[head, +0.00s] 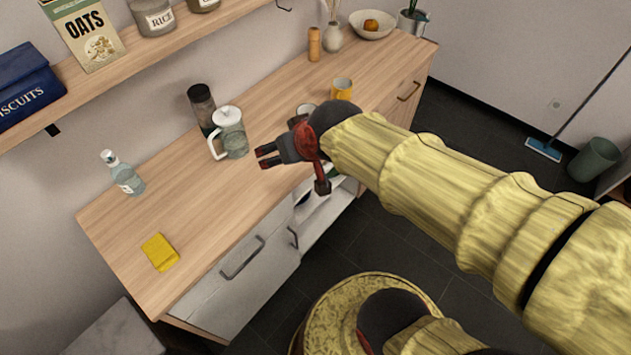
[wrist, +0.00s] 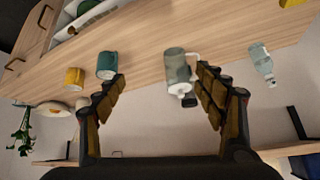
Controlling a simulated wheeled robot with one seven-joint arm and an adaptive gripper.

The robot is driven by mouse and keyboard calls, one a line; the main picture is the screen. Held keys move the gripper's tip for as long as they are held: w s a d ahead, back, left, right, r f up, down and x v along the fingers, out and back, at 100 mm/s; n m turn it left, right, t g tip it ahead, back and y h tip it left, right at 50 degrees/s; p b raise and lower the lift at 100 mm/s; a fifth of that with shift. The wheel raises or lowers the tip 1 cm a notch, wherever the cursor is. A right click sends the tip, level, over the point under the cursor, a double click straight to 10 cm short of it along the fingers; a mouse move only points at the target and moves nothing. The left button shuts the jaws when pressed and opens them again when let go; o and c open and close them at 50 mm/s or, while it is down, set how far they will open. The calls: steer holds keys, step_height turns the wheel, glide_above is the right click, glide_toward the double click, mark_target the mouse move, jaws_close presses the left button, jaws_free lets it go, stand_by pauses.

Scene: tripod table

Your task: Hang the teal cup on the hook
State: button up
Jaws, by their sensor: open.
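The teal cup (wrist: 107,65) stands on the wooden counter in the wrist view, left of my left finger and next to a yellow mug (wrist: 75,77). In the head view the cup (head: 305,108) is mostly hidden behind my wrist. My gripper (head: 265,157) is open and empty above the counter, apart from the cup. In the wrist view its fingers (wrist: 160,82) are spread wide, with the glass pitcher visible between them. A small dark hook (head: 284,5) shows at the top edge of the head view, by the shelf's right end.
A lidded glass pitcher (head: 229,133) and a dark bottle (head: 202,107) stand behind my gripper. A clear bottle (head: 123,173) and a yellow sponge-like block (head: 160,252) are at the left. The yellow mug (head: 342,88) is beyond my wrist.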

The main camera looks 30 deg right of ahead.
steer(key=s+r+g, duration=0.2)
steer(key=s, duration=1)
steer(key=shift+s+r+n, duration=0.35)
steer(key=shift+n, duration=0.05)
steer(key=shift+o, duration=0.3)
